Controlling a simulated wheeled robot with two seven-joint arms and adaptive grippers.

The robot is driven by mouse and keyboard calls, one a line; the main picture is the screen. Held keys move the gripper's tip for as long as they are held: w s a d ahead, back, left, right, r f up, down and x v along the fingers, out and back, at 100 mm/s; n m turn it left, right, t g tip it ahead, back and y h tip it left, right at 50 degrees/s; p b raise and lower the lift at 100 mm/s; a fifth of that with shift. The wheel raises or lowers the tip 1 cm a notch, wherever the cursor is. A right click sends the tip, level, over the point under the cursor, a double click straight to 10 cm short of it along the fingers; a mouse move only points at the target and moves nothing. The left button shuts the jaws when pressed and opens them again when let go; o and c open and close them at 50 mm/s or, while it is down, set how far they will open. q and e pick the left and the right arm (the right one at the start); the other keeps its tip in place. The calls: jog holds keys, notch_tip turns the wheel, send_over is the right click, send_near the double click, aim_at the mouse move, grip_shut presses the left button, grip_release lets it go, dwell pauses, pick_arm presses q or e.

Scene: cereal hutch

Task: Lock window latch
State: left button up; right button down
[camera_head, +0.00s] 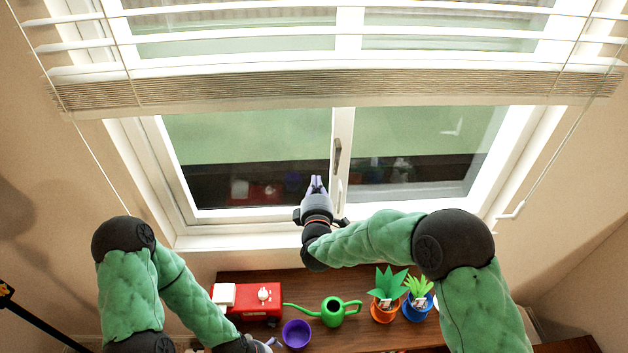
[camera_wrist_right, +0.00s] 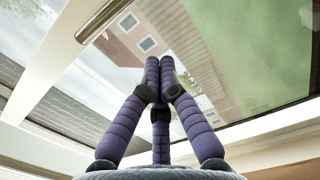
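The window latch (camera_head: 338,155) is a narrow metallic handle standing upright on the white centre stile of the window. In the right wrist view a brassy metal handle (camera_wrist_right: 103,22) shows at the upper left on the white frame. My right gripper (camera_head: 316,183) is in front of the window, just left of and below the latch, apart from it in the wrist view. Its purple fingers (camera_wrist_right: 160,63) are closed together with nothing visible between them. My left gripper (camera_head: 270,344) is low at the bottom edge, near the purple cup, partly cut off; its opening is unclear.
Below the window a wooden surface (camera_head: 375,335) holds a red box-like object (camera_head: 262,298), a green watering can (camera_head: 333,311), a purple cup (camera_head: 296,334) and two potted plants (camera_head: 384,310). Raised blinds (camera_head: 340,88) hang above, with cords on both sides.

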jog(key=s, duration=0.7)
jog(key=shift+a+b, duration=0.15)
jog(key=shift+b, duration=0.2)
jog(key=shift+s, duration=0.1)
